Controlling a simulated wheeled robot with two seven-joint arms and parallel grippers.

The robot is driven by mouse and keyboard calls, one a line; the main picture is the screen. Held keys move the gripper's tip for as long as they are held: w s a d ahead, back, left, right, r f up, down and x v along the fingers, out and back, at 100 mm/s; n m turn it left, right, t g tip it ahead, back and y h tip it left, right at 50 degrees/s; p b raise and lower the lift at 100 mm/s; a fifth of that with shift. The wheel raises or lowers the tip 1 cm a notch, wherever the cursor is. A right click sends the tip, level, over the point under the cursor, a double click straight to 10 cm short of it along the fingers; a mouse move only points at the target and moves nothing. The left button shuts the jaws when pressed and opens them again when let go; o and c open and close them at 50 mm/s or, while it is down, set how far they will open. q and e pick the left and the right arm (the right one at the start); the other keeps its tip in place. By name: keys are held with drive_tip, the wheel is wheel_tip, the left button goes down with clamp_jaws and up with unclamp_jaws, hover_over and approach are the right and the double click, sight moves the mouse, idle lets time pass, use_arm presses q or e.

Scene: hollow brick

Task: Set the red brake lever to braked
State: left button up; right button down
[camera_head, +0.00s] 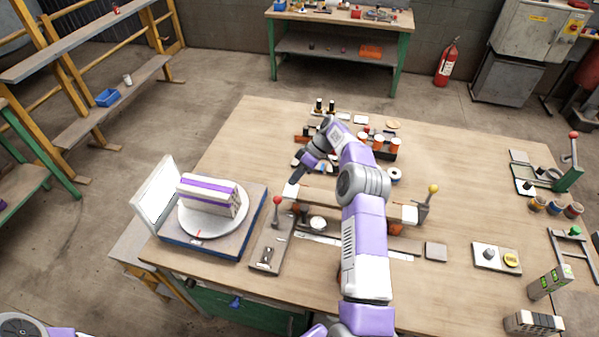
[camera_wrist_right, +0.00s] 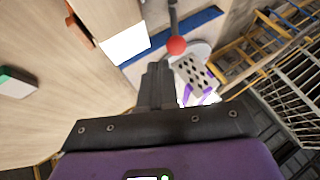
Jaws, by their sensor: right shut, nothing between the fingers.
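The red brake lever (camera_head: 277,201) has a round red knob on a dark stem and stands up from a grey base plate (camera_head: 259,256). The plate lies just right of the turntable (camera_head: 241,219), which carries a white hollow brick (camera_head: 210,193) with purple bands. My right gripper (camera_head: 294,180) is shut and empty, above and behind the red knob, apart from it. In the right wrist view the shut fingers (camera_wrist_right: 156,72) point towards the red knob (camera_wrist_right: 177,45), with the perforated brick (camera_wrist_right: 195,75) beyond. My left gripper is out of view.
A yellow-knobbed lever (camera_head: 433,189) stands right of my right arm. A green press (camera_head: 567,178) with another red knob is at the far right. A white upright panel (camera_head: 156,196) stands left of the turntable. Bare tabletop lies at the back left.

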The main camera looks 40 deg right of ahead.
sight(286, 195)
drive_tip(key=shift+x, duration=2.75)
drive_tip(key=shift+a, duration=0.1)
